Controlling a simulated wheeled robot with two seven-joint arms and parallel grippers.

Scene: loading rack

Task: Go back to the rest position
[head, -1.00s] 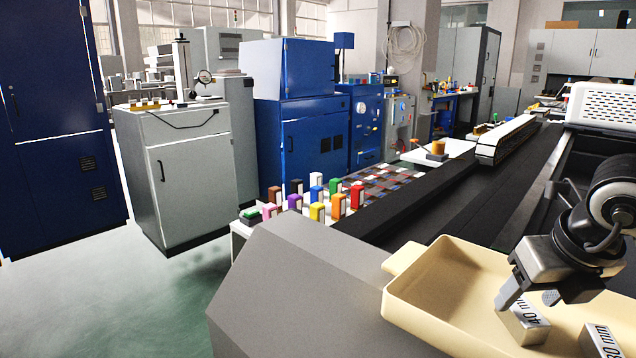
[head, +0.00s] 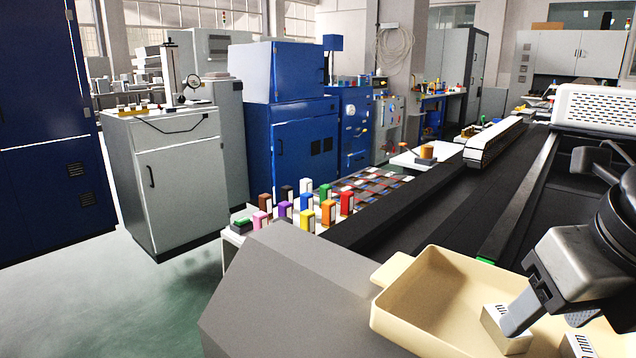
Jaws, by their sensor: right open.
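My right gripper (head: 522,312) is at the lower right, over the cream tray (head: 432,290). It is open, with one finger in plain sight in front of a metal gauge block (head: 506,336) in the tray. I cannot tell whether the finger touches the block. A second block (head: 576,346) lies to its right, cut off by the bottom edge. My left gripper is not in view.
A grey sloped housing (head: 290,285) stands left of the tray. Several coloured blocks (head: 306,214) stand on a table beyond it. A dark rail bed (head: 500,195) runs back behind the tray. Open green floor (head: 150,300) lies at the left.

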